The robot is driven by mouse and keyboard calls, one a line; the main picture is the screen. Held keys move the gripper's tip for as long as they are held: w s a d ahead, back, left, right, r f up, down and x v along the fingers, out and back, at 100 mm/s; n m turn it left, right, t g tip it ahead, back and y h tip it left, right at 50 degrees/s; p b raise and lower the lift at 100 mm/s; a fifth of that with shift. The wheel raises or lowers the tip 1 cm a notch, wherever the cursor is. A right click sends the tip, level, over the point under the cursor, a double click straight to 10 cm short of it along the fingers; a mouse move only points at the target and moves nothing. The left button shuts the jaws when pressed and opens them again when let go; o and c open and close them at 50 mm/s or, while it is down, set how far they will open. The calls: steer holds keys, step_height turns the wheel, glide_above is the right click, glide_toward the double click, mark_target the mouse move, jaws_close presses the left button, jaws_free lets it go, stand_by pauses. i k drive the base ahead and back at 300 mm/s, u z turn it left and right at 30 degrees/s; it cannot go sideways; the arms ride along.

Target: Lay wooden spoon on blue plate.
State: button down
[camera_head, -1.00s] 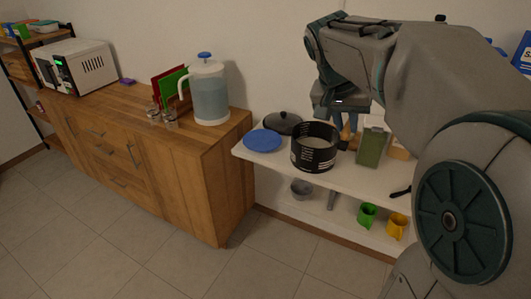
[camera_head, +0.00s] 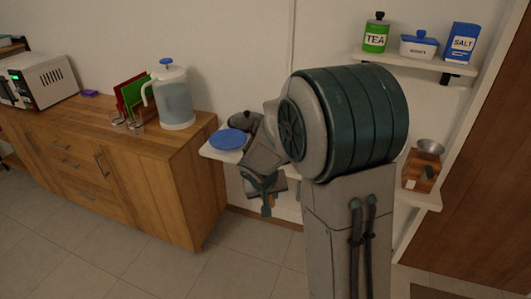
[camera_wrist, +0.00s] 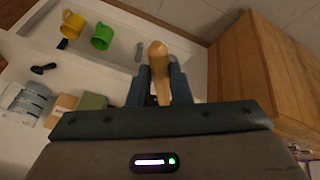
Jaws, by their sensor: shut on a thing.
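The blue plate (camera_head: 228,139) lies flat near the left end of the white shelf in the head view, with nothing on it. My gripper (camera_head: 267,196) points down in front of the shelf, to the right of the plate, lower in the picture and apart from it. In the wrist view, my gripper (camera_wrist: 160,88) is shut on the wooden spoon (camera_wrist: 159,62), and the spoon's rounded light-brown end sticks out past the fingers. The plate is not in the wrist view.
A dark pot lid (camera_head: 244,120) lies behind the plate. A wooden cabinet (camera_head: 150,190) with a water pitcher (camera_head: 173,95) stands to the left. Yellow (camera_wrist: 72,23) and green (camera_wrist: 102,36) mugs stand on the lower shelf. My arm hides much of the shelf.

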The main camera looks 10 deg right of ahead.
mark_target(228, 138)
steer(key=u, duration=2.2)
steer(key=k, duration=1.1)
steer(key=z, duration=1.55)
steer(key=i, duration=1.65)
